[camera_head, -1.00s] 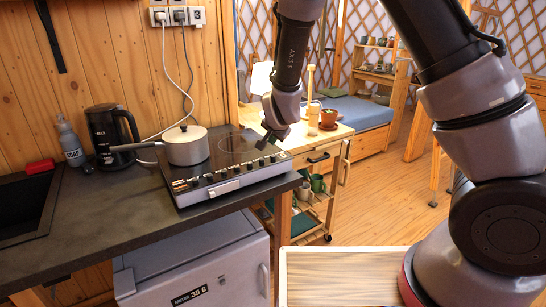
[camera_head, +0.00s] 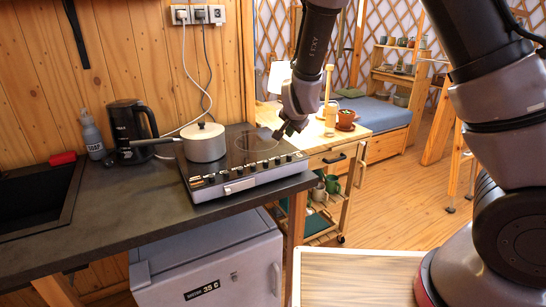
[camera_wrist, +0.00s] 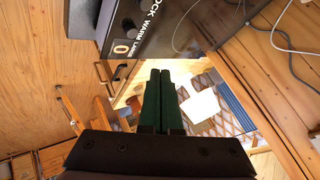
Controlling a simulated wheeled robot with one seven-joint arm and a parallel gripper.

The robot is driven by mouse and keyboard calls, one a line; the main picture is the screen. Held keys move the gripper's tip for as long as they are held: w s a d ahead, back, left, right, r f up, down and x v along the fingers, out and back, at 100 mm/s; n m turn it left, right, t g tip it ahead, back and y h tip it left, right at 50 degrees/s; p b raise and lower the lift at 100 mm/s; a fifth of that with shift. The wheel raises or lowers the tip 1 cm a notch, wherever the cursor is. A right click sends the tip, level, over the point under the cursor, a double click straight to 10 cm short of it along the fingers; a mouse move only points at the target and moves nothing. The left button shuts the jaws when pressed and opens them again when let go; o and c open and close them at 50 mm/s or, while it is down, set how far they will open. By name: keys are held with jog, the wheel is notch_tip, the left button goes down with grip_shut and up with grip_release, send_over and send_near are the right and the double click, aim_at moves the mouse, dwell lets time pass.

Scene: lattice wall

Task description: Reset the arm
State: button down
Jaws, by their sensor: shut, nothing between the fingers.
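My gripper (camera_head: 283,132) hangs in the air at the right front part of the cooktop, with my arm reaching in from the upper right. In the wrist view its two dark green fingers (camera_wrist: 161,100) lie side by side, shut and empty. The cooktop (camera_head: 236,160), with a row of knobs along its front, sits on the dark counter. Its printed front panel also shows in the wrist view (camera_wrist: 140,30), above the fingers. A pale pot (camera_head: 205,143) with a lid stands on the cooktop's left side, apart from my gripper.
A black kettle (camera_head: 131,128), a soap bottle (camera_head: 92,136) and a red item (camera_head: 62,158) stand left on the counter (camera_head: 120,205).

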jog(key=s+d+r+n+g+y, duration=0.1)
jog(key=s+d+r, duration=0.3)
jog(key=d+r, duration=0.5)
jog(key=s+d+r+g+y, duration=0.1)
jog(key=s+d+r, duration=0.3)
jog(key=d+r, duration=0.45)
jog(key=s+d+r+n, duration=0.1)
jog(key=s+d+r, duration=0.3)
jog(key=s, duration=0.5)
jog(key=s+d+r+n+h, duration=0.1)
jog(key=s+d+r, duration=0.3)
jog(key=s, duration=0.4)
jog(key=shift+s+d+r+h, duration=0.15)
jog(key=shift+s+d+h, duration=0.2)
jog(key=shift+d, duration=0.45)
